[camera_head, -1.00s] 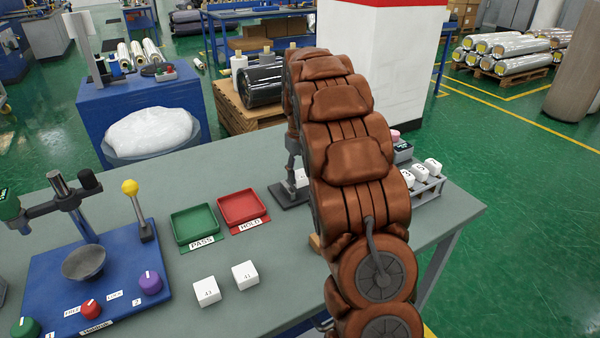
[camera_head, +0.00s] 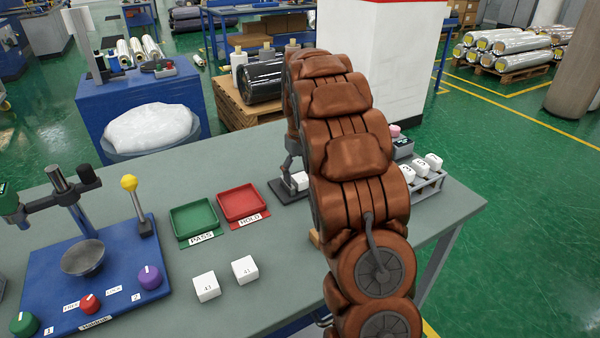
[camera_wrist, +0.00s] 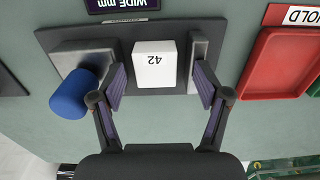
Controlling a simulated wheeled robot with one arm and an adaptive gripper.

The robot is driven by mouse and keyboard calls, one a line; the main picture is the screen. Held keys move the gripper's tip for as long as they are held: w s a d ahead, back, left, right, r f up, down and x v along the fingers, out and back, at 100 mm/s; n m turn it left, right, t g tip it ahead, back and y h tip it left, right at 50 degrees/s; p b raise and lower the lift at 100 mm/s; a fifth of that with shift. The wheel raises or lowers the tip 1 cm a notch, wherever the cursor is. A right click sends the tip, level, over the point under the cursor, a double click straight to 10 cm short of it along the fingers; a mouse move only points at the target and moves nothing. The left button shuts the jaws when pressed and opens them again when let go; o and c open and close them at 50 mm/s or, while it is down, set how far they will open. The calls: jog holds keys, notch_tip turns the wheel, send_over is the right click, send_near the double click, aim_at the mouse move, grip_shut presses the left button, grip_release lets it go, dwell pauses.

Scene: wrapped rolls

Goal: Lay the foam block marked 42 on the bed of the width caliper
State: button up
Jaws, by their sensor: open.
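The white foam block marked 42 (camera_wrist: 155,65) rests on the dark bed of the width caliper (camera_wrist: 150,92) in the wrist view, beside the caliper's grey upright jaw and left of it. Its number appears upside down. My gripper (camera_wrist: 160,82) is open, with one finger on each side of the block and visible gaps between. A blue knob (camera_wrist: 78,94) sits at the caliper's left end. In the head view the block (camera_head: 300,181) and the caliper base (camera_head: 285,192) show partly behind my arm.
A green PASS tray (camera_head: 195,219) and a red HOLD tray (camera_head: 242,203) lie left of the caliper. Two white blocks (camera_head: 207,287) (camera_head: 245,270) stand in front of them. A blue fixture (camera_head: 110,275) fills the table's left. A rack of white blocks (camera_head: 425,180) stands at right.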

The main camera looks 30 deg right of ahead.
notch_tip(320, 180, up, 12)
dwell(0.8)
dwell(0.4)
